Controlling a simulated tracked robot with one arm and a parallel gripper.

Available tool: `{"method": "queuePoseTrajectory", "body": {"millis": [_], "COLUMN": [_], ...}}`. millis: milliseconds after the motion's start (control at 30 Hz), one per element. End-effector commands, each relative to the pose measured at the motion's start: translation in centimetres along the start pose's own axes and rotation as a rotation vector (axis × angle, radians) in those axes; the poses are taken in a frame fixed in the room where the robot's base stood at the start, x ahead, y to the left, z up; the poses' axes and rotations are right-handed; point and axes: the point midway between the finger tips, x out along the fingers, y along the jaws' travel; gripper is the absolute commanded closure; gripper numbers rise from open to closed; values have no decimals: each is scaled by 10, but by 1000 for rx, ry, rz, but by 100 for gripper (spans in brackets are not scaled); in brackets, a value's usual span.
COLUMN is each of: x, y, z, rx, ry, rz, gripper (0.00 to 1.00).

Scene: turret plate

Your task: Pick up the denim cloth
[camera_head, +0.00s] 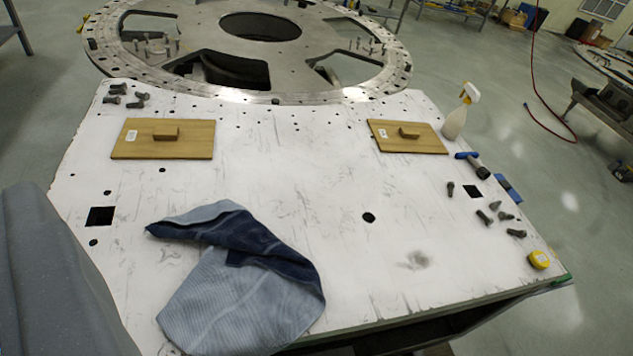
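The denim cloth (244,293) lies crumpled on the white plate (320,190), at its near edge left of the middle. Its lower part is light blue and ribbed. A dark blue fold runs across its upper part, with a lighter strip above that. Its near end reaches the plate's front edge, and the lowest part is close to the bottom of the picture. Nothing touches the cloth. My gripper's fingers do not show in this view. A large grey form fills the lower left corner; I cannot tell what it is.
Two wooden boards with handles, left (190,145) and right (408,143), lie farther back. A spray bottle (457,118), a blue-handled tool (474,165), several bolts (492,217) and a yellow tape measure (539,259) are at the right. The plate's middle is clear.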

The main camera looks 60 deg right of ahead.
Motion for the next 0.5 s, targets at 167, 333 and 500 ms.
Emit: {"method": "queuePoseTrajectory", "body": {"millis": [167, 333, 500], "x": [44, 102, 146], "y": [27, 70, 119], "z": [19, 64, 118], "rx": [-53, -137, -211], "ry": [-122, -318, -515], "rz": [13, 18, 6], "gripper": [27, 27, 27]}}
